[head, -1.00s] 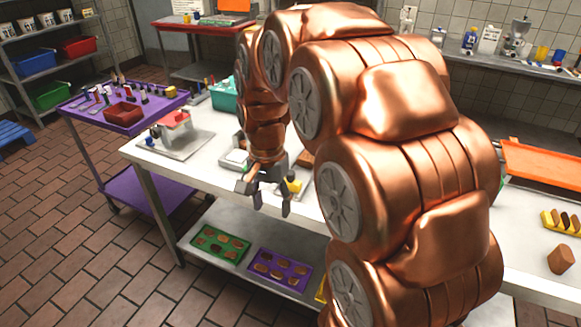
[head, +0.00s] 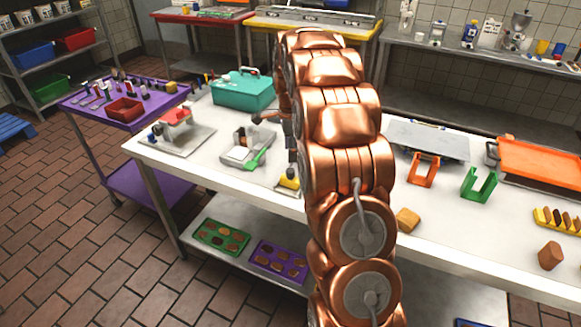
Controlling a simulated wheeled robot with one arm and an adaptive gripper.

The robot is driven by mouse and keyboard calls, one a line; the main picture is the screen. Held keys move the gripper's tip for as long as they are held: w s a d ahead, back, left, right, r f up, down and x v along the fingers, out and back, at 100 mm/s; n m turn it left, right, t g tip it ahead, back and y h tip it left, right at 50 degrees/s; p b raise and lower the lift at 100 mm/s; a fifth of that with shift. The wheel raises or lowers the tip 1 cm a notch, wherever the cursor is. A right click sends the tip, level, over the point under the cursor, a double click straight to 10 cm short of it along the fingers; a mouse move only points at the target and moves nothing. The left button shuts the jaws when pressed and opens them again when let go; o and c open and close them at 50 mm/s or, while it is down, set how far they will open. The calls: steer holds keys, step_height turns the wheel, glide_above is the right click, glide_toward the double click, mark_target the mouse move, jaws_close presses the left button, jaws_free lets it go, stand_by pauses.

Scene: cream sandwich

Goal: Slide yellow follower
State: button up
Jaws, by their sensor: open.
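A small yellow block (head: 288,183), which looks like the yellow follower, sits near the front edge of the white table (head: 225,178). My copper arm hides its right side and whatever lies beyond it. My gripper (head: 291,158) is mostly hidden behind my arm. A grey finger shows just above and behind the yellow block, and I cannot tell whether it touches. The gripper is open, with nothing seen between its fingers.
A pale fixture with a green handle (head: 255,160) stands left of the gripper, and a teal box (head: 243,90) behind it. A red-topped device (head: 176,118) is further left. Orange (head: 424,170) and green (head: 478,186) brackets stand right of my arm.

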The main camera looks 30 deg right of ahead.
mark_target(291, 170)
steer(key=shift+f+p, duration=1.35)
steer(key=shift+f, duration=2.45)
steer(key=shift+c, duration=0.4)
jaws_close()
